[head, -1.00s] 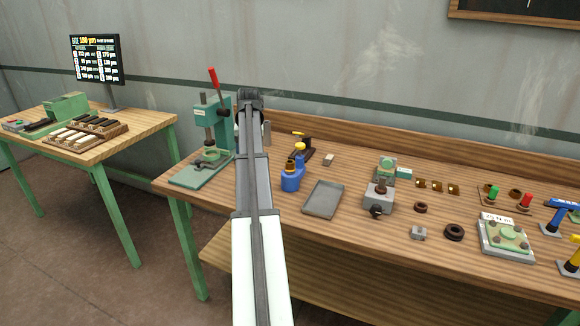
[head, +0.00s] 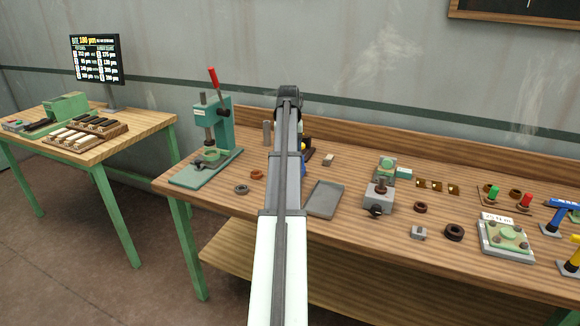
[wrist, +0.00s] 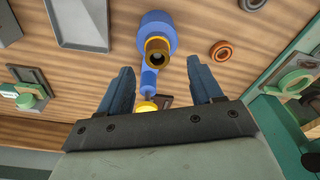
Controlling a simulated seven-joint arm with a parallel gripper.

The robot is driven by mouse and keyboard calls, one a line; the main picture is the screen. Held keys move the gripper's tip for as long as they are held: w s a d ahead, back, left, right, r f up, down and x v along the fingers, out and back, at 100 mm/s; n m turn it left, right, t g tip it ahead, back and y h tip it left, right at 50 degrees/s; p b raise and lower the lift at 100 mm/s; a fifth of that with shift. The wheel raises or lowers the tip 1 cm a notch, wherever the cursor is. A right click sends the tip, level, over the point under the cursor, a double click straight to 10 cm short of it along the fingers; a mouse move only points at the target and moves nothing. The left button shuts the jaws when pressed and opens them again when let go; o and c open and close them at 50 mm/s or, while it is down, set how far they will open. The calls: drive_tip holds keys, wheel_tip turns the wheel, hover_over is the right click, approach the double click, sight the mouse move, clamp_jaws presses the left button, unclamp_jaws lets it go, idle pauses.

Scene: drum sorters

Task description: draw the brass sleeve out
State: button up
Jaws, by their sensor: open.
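The brass sleeve (wrist: 149,47) shows in the wrist view as a short brass ring with a dark bore, seated in the end of a round blue holder (wrist: 157,24). My gripper (wrist: 160,72) is open. Its two dark fingers are spread to the left and right of the sleeve's line in the picture, with no visible contact. How far the fingertips are from the sleeve along the view is hard to tell. In the head view my arm hides the sleeve and nearly all of the blue holder.
A grey tray (head: 324,199) lies right of the holder. A green press (head: 222,130) with a red lever stands to the left. A reddish ring (head: 257,174) and a grey ring (head: 241,189) lie between. A yellow-topped piece (wrist: 146,106) is close by the fingers.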

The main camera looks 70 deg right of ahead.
drive_tip(key=shift+d+f, duration=0.2)
drive_tip(key=shift+f, duration=0.85)
drive_tip(key=shift+d+f, duration=0.25)
drive_tip(key=shift+f, duration=0.75)
drive_tip(key=shift+d+f, duration=0.2)
drive_tip(key=shift+f, duration=0.85)
drive_tip(key=shift+c, duration=0.3)
clamp_jaws()
